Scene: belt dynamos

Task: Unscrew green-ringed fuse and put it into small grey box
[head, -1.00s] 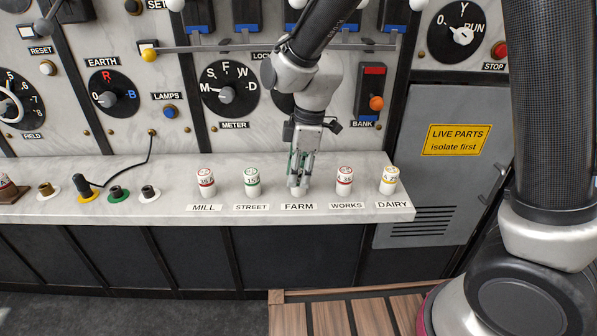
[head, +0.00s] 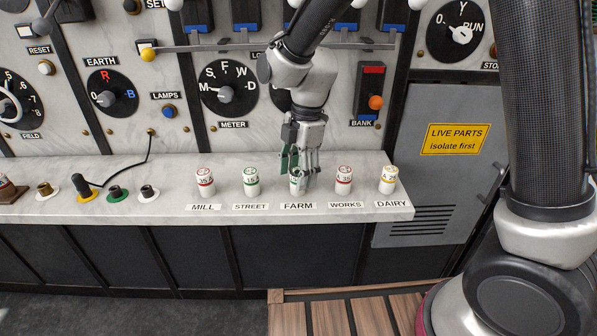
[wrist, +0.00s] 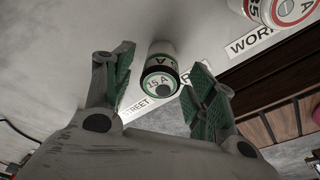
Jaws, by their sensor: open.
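A white fuse with a green ring, marked 15 A (wrist: 160,78), stands between the spread fingers of my gripper (wrist: 158,85) in the wrist view. In the head view my gripper (head: 299,165) is open over the FARM position, its fingers partly hiding the fuse (head: 297,186) there. I cannot tell whether the fingers touch it. Another green-ringed fuse (head: 251,181) stands upright at STREET. No small grey box shows in either view.
Red-ringed fuses stand at MILL (head: 205,181) and WORKS (head: 344,180), a yellow-ringed one at DAIRY (head: 389,180). Coloured sockets and a black cable plug (head: 82,186) sit left on the pale ledge (head: 180,210). The dial panel rises behind; a grey cabinet (head: 440,190) stands right.

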